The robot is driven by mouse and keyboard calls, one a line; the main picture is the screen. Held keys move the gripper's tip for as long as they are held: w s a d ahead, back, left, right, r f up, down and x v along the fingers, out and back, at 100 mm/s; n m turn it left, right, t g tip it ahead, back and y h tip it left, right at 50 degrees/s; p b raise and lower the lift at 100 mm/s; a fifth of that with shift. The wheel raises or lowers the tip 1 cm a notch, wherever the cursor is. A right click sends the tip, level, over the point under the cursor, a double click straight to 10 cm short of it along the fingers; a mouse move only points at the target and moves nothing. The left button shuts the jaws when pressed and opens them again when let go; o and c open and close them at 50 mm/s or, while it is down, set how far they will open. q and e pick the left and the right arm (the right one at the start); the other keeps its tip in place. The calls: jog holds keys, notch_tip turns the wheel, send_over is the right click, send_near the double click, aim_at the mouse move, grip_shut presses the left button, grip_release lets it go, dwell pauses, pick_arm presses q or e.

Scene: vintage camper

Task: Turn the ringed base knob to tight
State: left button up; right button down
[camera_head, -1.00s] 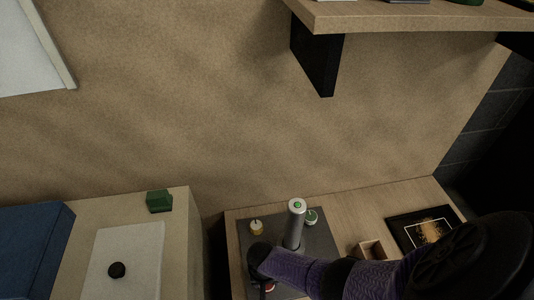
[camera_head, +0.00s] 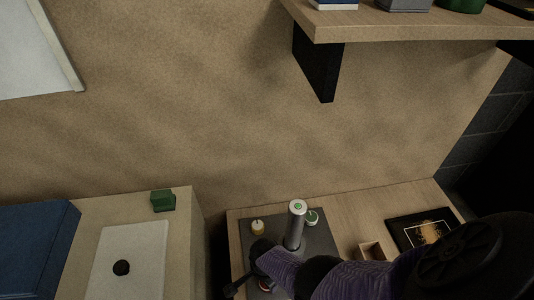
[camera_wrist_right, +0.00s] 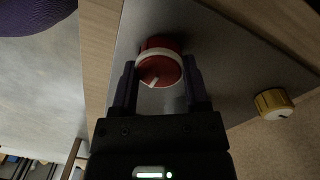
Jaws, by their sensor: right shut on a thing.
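A red knob (camera_wrist_right: 158,70) with a white ring around it and a pale pointer mark stands on a dark grey plate (camera_wrist_right: 223,85). In the right wrist view it sits between the two dark fingers of my right gripper (camera_wrist_right: 160,72), which is shut on it. The pointer mark runs toward the lower part of the knob's face there. In the head view, the red knob (camera_head: 265,285) is mostly hidden by my right gripper (camera_head: 250,284) and purple arm. My left gripper is not in view.
A small wooden box (camera_head: 371,251) and a dark picture (camera_head: 424,231) lie to the right. A shelf (camera_head: 420,28) overhangs above.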

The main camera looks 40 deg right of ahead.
jog(key=m, duration=0.3)
jog(key=shift+s, duration=0.1)
jog(key=shift+m, duration=0.8)
jog(key=m, duration=0.5)
jog(key=shift+m, duration=0.3)
jog(key=shift+m+y, duration=0.3)
jog(key=shift+m, duration=2.1)
